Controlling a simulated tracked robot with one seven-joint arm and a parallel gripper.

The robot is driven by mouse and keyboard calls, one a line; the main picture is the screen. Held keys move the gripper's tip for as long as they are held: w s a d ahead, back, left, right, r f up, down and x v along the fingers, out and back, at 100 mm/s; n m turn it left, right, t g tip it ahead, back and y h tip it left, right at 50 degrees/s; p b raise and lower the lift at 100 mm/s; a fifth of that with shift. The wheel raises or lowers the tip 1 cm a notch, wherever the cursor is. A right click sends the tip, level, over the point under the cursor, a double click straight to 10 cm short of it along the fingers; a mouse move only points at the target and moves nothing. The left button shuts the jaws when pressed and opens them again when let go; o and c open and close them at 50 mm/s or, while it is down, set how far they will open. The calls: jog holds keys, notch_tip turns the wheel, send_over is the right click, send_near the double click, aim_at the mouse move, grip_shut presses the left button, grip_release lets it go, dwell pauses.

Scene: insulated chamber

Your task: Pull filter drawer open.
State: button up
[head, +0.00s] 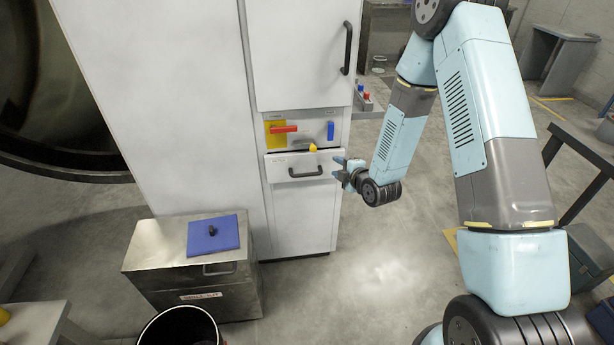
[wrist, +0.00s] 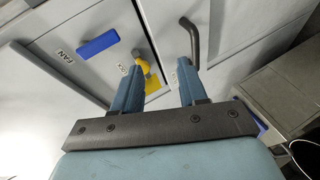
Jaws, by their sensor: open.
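The filter drawer (head: 279,171) is a white front low in the tall white cabinet, with a dark bar handle (head: 305,172). It looks shut. My gripper (head: 339,168) is open and empty, just right of the drawer in the head view, apart from the handle. In the wrist view my fingers (wrist: 158,78) point at the cabinet. The handle (wrist: 193,40) shows beyond the right fingertip, not between the fingers, and its lower end lies close to that finger. A yellow latch (head: 312,148) sits at the drawer's top edge; in the wrist view it shows by the left finger (wrist: 145,66).
Above the drawer are a red lever (head: 284,129) on a yellow plate and a blue FAN switch (head: 330,130). A metal box (head: 151,248) with a blue pad (head: 214,236) stands left of the drawer. A black bin (head: 180,326) is in front. Floor before the drawer is clear.

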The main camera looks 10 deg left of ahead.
jog(key=n+y, duration=0.2)
send_near(308, 176)
jog(key=shift+t, duration=0.4)
jog(key=x, duration=1.1)
jog(key=shift+s+a+f, duration=0.1)
jog(key=shift+s+f, duration=0.05)
jog(key=shift+f, duration=0.2)
grip_shut()
